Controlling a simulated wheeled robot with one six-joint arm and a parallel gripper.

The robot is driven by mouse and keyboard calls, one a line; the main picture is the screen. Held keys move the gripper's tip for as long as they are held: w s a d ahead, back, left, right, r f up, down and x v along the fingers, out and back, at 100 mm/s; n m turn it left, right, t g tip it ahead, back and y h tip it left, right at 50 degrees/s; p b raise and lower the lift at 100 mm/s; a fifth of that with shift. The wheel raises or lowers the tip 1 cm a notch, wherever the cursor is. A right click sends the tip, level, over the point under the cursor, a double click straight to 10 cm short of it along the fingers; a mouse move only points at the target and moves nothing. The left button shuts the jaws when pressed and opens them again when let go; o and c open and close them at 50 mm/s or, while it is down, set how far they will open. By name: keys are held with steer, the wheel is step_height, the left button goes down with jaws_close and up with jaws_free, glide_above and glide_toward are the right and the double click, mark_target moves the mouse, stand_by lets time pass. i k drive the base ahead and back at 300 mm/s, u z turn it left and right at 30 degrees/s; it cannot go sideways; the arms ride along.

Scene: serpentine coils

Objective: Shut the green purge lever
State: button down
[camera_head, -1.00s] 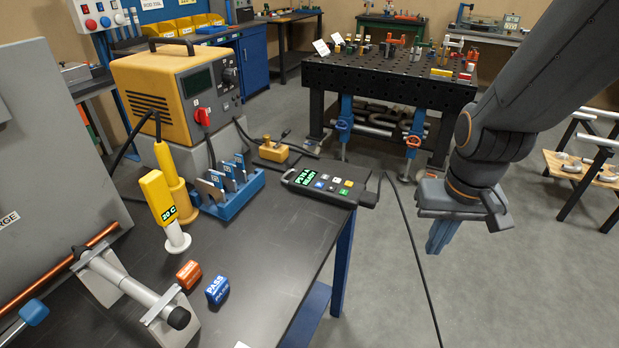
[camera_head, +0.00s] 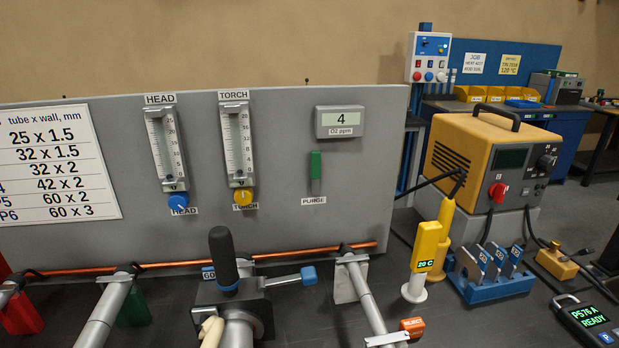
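The green purge lever (camera_head: 316,165) is on the upright grey panel (camera_head: 280,120), above the label PURGE (camera_head: 314,201). It points straight up, with a grey strip below it. Nothing covers it. The O2 display (camera_head: 341,122) above it reads 4 ppm. My gripper is not in view now.
Two flow meters, HEAD (camera_head: 166,150) and TORCH (camera_head: 237,145), are left of the lever. A copper pipe (camera_head: 200,263) runs along the panel's foot. A clamp head with a black knob (camera_head: 223,258) and a yellow welding unit (camera_head: 485,160) stand on the bench.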

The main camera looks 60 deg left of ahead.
mark_target(315, 156)
steer(key=u, duration=0.1)
steer(key=k, duration=0.1)
steer(key=u, duration=2.1)
